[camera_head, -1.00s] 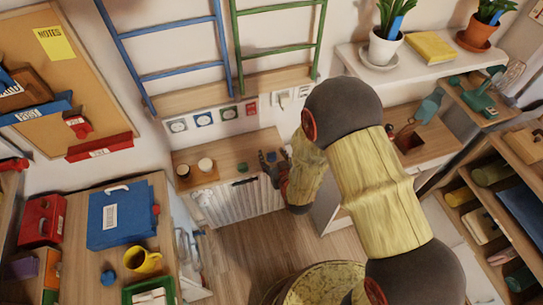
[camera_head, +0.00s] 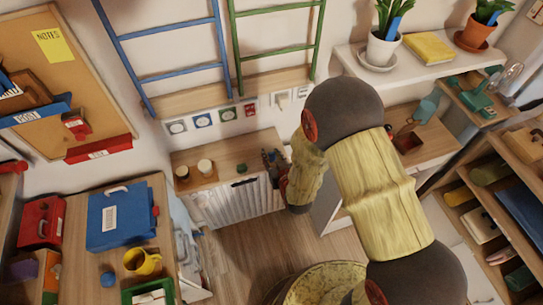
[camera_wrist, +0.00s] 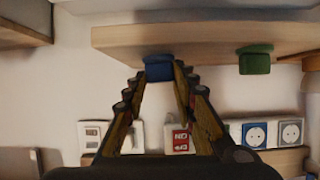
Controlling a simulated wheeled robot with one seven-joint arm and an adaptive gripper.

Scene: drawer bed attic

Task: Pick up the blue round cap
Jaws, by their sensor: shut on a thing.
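The blue round cap (camera_wrist: 158,68) shows in the wrist view between the fingertips of my gripper (camera_wrist: 160,72). The gripper is shut on it, against the wooden top of the low white cabinet; I cannot tell whether the cap still touches that top. In the head view my gripper (camera_head: 271,158) is at the right part of the cabinet top (camera_head: 228,164), small and dark, and the cap is hardly visible there. A green cap (camera_wrist: 255,58) stands beside it, apart from the fingers, and also shows in the head view (camera_head: 242,168).
Wall sockets (camera_head: 202,119) are just behind. A desk at left holds a blue case (camera_head: 122,215), a yellow mug (camera_head: 142,262) and a small blue round object (camera_head: 107,279). Shelves stand at right.

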